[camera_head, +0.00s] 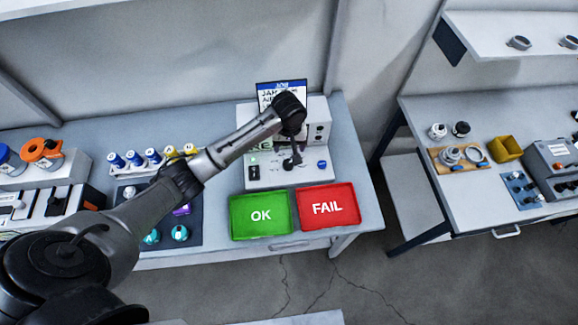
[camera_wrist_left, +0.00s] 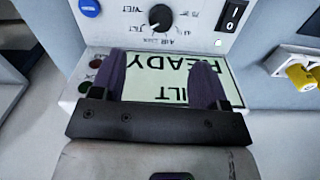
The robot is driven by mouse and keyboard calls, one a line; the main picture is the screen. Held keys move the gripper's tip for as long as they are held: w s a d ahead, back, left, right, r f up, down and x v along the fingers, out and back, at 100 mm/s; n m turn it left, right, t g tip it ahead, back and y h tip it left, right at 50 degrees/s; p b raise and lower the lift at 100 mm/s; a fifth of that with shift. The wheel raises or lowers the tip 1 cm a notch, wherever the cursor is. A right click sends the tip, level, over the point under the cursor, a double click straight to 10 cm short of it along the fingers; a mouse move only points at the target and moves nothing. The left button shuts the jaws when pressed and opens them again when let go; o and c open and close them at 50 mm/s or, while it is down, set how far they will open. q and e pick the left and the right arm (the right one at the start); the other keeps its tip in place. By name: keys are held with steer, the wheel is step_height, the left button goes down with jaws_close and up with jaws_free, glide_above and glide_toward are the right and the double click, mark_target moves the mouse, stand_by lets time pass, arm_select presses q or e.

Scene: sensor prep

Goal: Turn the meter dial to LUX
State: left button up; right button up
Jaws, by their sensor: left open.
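The meter (camera_head: 260,178) is a pale panelled unit on the table, below my left arm in the head view. Its black round dial (camera_wrist_left: 160,17) shows at the top of the left wrist view, upside down, with small labels around it too blurred to read surely. A green-white screen (camera_wrist_left: 150,88) reading READY and TILT lies nearer. My left gripper (camera_wrist_left: 160,75) is open and empty, its two dark fingers over the screen and short of the dial, apart from it. In the head view my left gripper (camera_head: 291,158) hides part of the panel. My right gripper is not in view.
A green OK tray (camera_head: 240,230) and a red FAIL tray (camera_head: 352,216) lie in front of the meter. Beside the dial are a blue button (camera_wrist_left: 90,8) and a black rocker switch (camera_wrist_left: 233,15). Blue-capped bottles (camera_head: 134,158) stand to the left.

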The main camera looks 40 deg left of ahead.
mark_target(288, 163)
arm_select(q)
steer(key=shift+n, duration=0.4)
steer(key=f, duration=0.4)
steer(key=a+f+b, duration=0.1)
steer(key=f, duration=0.4)
steer(key=w+f, duration=0.1)
steer(key=f, duration=0.3)
steer(key=shift+a+f+b, duration=0.2)
steer(key=shift+b, duration=0.1)
